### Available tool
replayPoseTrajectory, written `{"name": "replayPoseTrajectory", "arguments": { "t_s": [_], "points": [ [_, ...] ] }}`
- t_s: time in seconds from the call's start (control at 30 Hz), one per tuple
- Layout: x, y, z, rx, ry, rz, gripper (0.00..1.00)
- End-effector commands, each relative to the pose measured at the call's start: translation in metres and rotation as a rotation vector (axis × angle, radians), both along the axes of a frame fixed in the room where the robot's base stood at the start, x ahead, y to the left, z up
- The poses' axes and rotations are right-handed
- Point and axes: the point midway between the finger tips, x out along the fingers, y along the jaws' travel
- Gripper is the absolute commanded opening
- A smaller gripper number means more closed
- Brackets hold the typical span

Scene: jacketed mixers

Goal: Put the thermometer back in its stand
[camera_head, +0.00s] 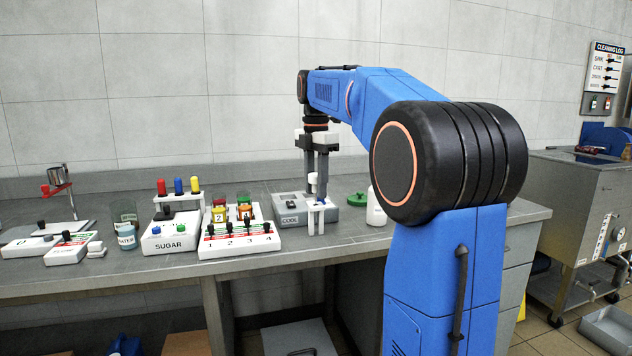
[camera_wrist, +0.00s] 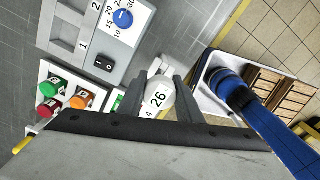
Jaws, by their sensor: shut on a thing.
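My gripper (camera_head: 316,190) points down over the worktop and is shut on the thermometer. In the wrist view, the thermometer (camera_wrist: 158,98) is a pale round head reading 26, between the two dark fingers of my gripper (camera_wrist: 160,84). The small white stand (camera_head: 317,216) is directly below my fingertips in the head view. A pale piece that may be part of it shows just beyond the thermometer head in the wrist view. The thermometer's stem is hidden, so I cannot tell whether it is inside the stand.
A grey COOL unit (camera_head: 290,218) with a blue knob (camera_wrist: 122,19) is close beside the stand. A numbered white rack (camera_head: 240,240) with coloured jars and the SUGAR unit (camera_head: 171,238) are left. A white bottle (camera_head: 376,207) and green item (camera_head: 357,199) are right. The worktop's front edge is near.

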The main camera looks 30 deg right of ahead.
Motion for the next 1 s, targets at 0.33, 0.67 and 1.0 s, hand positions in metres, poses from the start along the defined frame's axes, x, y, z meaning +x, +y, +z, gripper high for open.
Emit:
{"name": "replayPoseTrajectory", "arguments": {
  "t_s": [0.33, 0.67, 1.0],
  "points": [
    [0.0, 0.0, -0.014, 0.0, 0.0, 0.0, 0.07],
    [0.0, 0.0, -0.027, 0.0, 0.001, 0.0, 0.07],
    [-0.001, 0.0, -0.037, 0.003, 0.009, 0.0, 0.07]
  ]
}}
